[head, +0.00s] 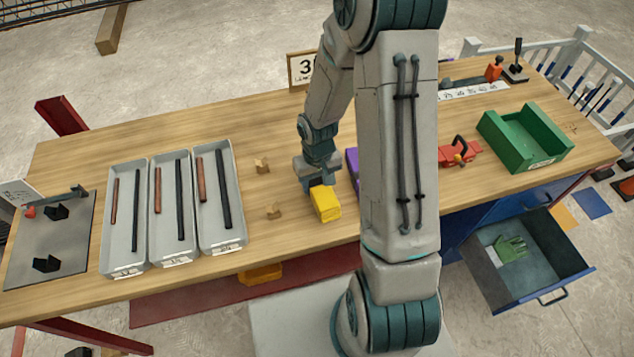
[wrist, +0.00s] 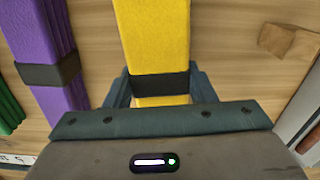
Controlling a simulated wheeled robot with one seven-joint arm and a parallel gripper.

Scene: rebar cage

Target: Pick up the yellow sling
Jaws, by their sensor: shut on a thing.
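The yellow sling (head: 326,205) is a folded block on the wooden workbench, near the middle of its front part in the head view. In the wrist view the yellow sling (wrist: 152,38) has a dark band around it and runs between the jaws. My gripper (head: 318,184) is shut on it from above; in the wrist view my gripper (wrist: 160,88) has one finger on each side of the sling at the band. I cannot tell whether the sling is clear of the bench top.
A purple sling (wrist: 48,60) lies just left of the yellow one in the wrist view, with a green one (wrist: 8,105) beyond. Wooden blocks (head: 273,212) and grey trays (head: 220,200) lie left in the head view. A green bin (head: 545,150) and open drawer (head: 560,270) are right.

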